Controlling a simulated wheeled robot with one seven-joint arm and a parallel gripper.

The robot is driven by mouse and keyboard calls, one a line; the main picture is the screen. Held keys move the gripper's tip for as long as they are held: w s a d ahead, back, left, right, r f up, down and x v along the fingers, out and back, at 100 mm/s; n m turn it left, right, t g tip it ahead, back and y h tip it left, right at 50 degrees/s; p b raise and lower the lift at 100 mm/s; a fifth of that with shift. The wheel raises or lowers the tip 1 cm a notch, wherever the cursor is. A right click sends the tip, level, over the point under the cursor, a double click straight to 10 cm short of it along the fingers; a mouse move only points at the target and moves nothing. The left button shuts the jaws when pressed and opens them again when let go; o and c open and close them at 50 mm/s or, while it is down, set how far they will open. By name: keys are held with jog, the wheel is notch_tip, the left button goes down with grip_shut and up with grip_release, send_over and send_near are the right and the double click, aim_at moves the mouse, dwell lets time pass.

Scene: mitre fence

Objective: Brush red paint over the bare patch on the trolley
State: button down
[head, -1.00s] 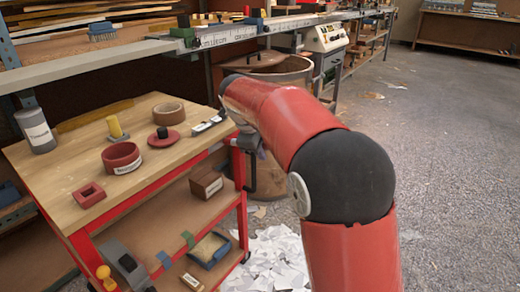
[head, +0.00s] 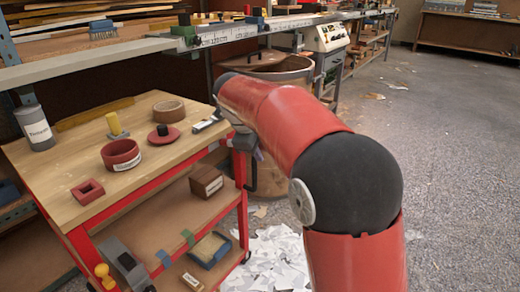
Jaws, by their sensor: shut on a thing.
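The trolley is red with a wooden top (head: 75,170) and stands at the left. A round red pot (head: 121,155) with a white label is on its top. A red disc (head: 163,138) with a dark knob lies behind the pot. My gripper (head: 245,142) is by the trolley's right far corner, largely hidden by my red arm. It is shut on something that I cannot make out. I see no brush clearly in it. I cannot make out the bare patch on the red frame.
The trolley top also bears a grey bottle (head: 36,128), a yellow-handled thing (head: 116,126), a brown ring (head: 169,111), a small red square block (head: 88,191) and a grey bar (head: 208,121). A bin (head: 284,72) stands behind. Paper scraps (head: 275,258) litter the floor.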

jog(key=shift+s+a+b, duration=0.5)
jog(key=shift+s+a, duration=0.05)
jog(key=shift+s, duration=0.2)
jog(key=shift+s+a, duration=0.1)
jog(key=shift+a, duration=0.05)
jog(key=shift+s+a+b, duration=0.45)
jog(key=shift+s, duration=0.2)
jog(key=shift+w, duration=0.1)
jog(key=shift+w+d, duration=0.55)
jog(key=shift+w, duration=0.15)
jog(key=shift+w+d, duration=0.1)
jog(key=shift+w+d+p, duration=0.45)
jog(key=shift+w+d, duration=0.1)
jog(key=shift+w, duration=0.1)
